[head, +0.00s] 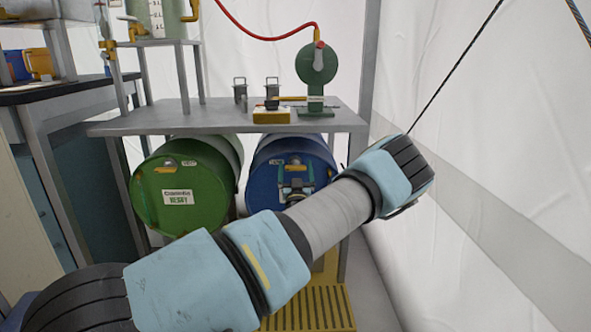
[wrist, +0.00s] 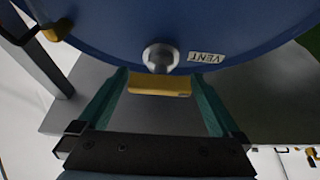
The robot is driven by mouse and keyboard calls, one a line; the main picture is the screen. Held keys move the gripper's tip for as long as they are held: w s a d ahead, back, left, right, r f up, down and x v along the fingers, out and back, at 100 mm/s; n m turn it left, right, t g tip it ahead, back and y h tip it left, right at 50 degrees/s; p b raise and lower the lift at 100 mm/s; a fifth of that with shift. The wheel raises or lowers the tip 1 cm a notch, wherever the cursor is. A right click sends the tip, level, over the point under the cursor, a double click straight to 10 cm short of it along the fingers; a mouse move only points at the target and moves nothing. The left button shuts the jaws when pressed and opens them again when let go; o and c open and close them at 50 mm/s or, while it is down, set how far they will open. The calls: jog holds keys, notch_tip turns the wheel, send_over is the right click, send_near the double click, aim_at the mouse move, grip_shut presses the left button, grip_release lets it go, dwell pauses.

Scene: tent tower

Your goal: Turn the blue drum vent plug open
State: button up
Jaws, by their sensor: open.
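The blue drum (head: 262,190) lies on its side under the bench, with its round end facing me; it fills the top of the wrist view (wrist: 250,28). Its vent plug shows in the wrist view as a round metal hub (wrist: 160,56) with a yellow handle (wrist: 160,87) beside it. A white VENT label (wrist: 207,58) is next to the hub. My gripper (wrist: 160,76) is open, with one teal finger on each side of the yellow handle. Gaps show between the fingers and the handle. In the head view my arm hides the drum's lower part.
A green drum (head: 180,195) lies to the left of the blue one. The grey bench top (head: 200,122) is close above both drums and carries a green reel-like device (head: 317,65) with a red hose. A white tent wall (head: 480,220) stands to the right.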

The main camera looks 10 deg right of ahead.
jog(key=shift+c, duration=0.2)
jog(key=c, duration=1.1)
